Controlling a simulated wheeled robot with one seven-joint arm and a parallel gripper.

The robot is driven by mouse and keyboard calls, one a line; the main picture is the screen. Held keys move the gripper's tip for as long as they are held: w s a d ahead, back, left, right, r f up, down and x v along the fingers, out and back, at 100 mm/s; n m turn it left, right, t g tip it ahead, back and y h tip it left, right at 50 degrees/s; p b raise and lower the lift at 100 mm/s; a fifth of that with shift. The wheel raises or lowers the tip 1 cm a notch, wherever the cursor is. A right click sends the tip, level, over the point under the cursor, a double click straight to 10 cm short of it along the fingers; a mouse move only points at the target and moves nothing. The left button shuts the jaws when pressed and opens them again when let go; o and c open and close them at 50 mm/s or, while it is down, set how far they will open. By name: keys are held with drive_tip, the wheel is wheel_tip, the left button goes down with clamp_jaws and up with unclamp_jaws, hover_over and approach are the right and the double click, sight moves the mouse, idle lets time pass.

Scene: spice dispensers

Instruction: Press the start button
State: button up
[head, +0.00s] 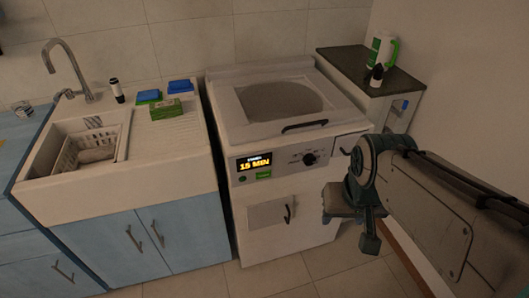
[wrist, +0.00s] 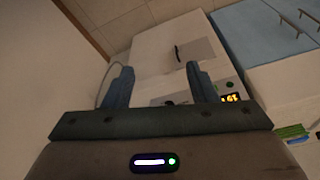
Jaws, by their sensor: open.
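The white machine (head: 330,130) stands in the middle of the head view, with a lidded top. Its front panel has a lit display (head: 255,161) reading 15 MIN. Just below the display is a small green rectangle (head: 264,174), which looks like a button; its lettering is too small to read. A black dial (head: 309,159) is right of the display. My gripper (head: 352,218) is in front of the machine, lower right of the panel and apart from the green rectangle. In the wrist view my gripper (wrist: 158,72) is open and empty, and the display (wrist: 230,98) shows at right.
A sink (head: 62,150) with a basket is at the left, above blue cabinets (head: 185,235). Sponges (head: 165,108) lie on its drainboard. At the right a dark-topped counter (head: 350,65) holds a green-and-white bottle (head: 381,50). The wall is close on the right.

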clamp_jaws()
idle(1.5)
